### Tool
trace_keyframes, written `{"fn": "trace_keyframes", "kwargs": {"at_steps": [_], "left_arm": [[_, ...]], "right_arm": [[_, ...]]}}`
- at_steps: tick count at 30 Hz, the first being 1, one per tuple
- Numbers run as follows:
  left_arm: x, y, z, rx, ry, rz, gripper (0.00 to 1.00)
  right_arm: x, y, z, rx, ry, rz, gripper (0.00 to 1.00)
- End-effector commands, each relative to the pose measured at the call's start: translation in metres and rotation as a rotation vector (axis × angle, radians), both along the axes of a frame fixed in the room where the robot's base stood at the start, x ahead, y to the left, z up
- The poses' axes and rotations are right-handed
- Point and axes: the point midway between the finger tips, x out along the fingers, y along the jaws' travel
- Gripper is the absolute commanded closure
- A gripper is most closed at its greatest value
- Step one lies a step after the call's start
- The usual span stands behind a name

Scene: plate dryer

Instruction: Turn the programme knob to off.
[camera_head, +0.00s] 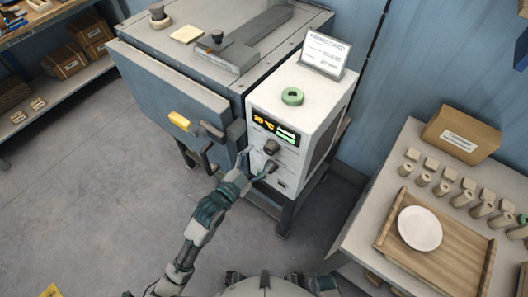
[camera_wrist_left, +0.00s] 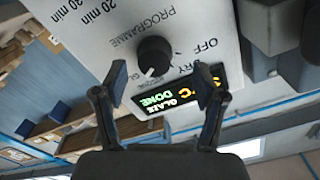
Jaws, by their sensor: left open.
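The programme knob (camera_wrist_left: 154,57) is a round dark knob on the white control panel (camera_wrist_left: 95,30), shown upside down in the left wrist view. Its white pointer line faces the partly hidden GLAZE label, away from OFF. In the head view the programme knob (camera_head: 271,147) is the upper dark knob, just below the lit display (camera_head: 275,129). My left gripper (camera_head: 256,161) is open in front of the panel. In the left wrist view the open left gripper (camera_wrist_left: 152,88) has its fingertips either side of the knob's line, apart from it. My right gripper is not visible.
A second dark knob (camera_head: 269,167) sits below. A table with a wooden tray (camera_head: 450,262) and white plate (camera_head: 420,228) is at right.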

Motion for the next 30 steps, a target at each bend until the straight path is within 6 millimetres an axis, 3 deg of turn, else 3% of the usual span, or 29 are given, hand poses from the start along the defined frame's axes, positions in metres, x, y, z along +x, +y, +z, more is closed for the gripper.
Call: {"fn": "trace_keyframes", "kwargs": {"at_steps": [7, 17, 24, 30], "left_arm": [[0.022, -0.021, 0.000, 0.003, 0.000, -0.001, 0.29], [0.025, -0.019, 0.000, 0.000, 0.000, -0.001, 0.29], [0.025, -0.018, 0.000, 0.000, 0.000, 0.000, 0.89], [0.025, -0.019, 0.000, 0.001, 0.001, 0.002, 0.90]], "right_arm": [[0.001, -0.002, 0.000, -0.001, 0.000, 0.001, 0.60], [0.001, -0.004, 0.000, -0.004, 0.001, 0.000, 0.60], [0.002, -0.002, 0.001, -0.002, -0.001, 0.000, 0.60], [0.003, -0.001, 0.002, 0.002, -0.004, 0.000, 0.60]]}}
